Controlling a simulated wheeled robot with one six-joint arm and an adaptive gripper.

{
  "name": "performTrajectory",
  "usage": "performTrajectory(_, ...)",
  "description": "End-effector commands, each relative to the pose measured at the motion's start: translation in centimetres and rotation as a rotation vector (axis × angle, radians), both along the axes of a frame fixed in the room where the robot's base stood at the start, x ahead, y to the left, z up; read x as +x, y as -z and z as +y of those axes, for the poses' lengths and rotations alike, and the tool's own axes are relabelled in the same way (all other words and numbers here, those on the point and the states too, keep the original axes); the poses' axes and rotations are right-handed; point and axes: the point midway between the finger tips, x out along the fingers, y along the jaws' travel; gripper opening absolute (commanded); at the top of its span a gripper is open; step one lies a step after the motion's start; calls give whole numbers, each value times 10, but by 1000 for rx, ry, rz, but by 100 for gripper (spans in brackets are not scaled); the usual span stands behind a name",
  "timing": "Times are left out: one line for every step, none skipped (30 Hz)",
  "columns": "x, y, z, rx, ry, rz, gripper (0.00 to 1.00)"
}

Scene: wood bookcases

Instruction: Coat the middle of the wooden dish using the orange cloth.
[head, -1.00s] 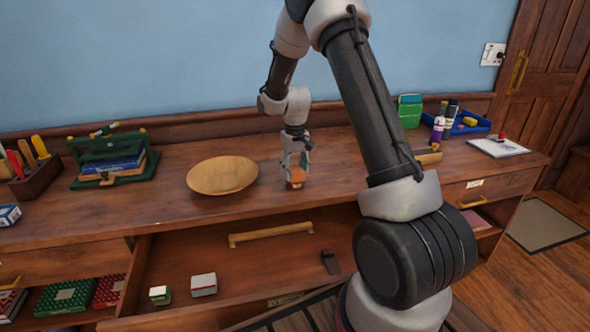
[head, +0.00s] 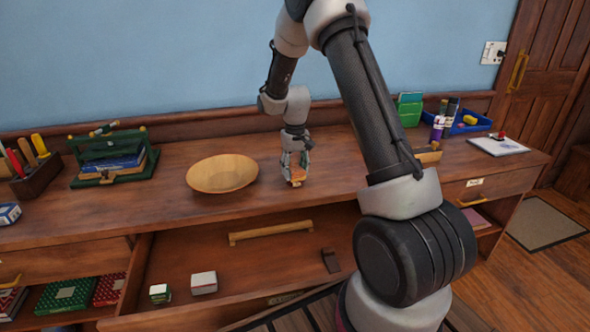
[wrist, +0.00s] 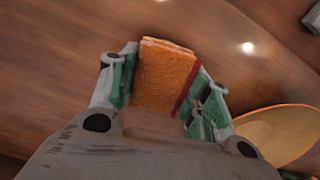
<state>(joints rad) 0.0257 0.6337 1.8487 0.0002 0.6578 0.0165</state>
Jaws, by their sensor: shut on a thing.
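The orange cloth (wrist: 166,75) is a folded, thick pad between the two green-padded fingers of my gripper (wrist: 160,85) in the wrist view. In the head view my gripper (head: 296,172) points down at the wooden counter, shut on the cloth (head: 297,180), which is at or just above the surface; I cannot tell if it touches. The wooden dish (head: 222,174) is a wide, shallow, pale bowl on the counter, left of my gripper and apart from it. Its edge also shows at the lower right of the wrist view (wrist: 280,132).
A green rack with books (head: 112,160) and a tool box (head: 36,168) stand left of the dish. An open drawer (head: 260,262) holding small boxes juts out below the counter. A blue tray (head: 470,124) is at the far right. Counter between dish and gripper is clear.

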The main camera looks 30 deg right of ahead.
Motion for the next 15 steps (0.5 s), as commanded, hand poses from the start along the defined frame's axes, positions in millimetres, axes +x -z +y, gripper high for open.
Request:
performTrajectory(-1,1,0,0,0,2,29)
performTrajectory(-1,1,0,0,0,2,29)
performTrajectory(-1,1,0,0,0,3,29)
performTrajectory(-1,2,0,0,0,3,29)
performTrajectory(-1,2,0,0,0,3,29)
performTrajectory(-1,1,0,0,0,3,29)
performTrajectory(-1,1,0,0,0,3,29)
performTrajectory(-1,-1,0,0,0,3,29)
performTrajectory(-1,-3,0,0,0,2,28)
performTrajectory(-1,-5,0,0,0,2,28)
performTrajectory(-1,-8,0,0,0,2,28)
performTrajectory(0,-12,0,0,0,0,28)
performTrajectory(0,-15,0,0,0,0,28)
performTrajectory(0,-18,0,0,0,0,28)
performTrajectory(0,-21,0,0,0,1,28)
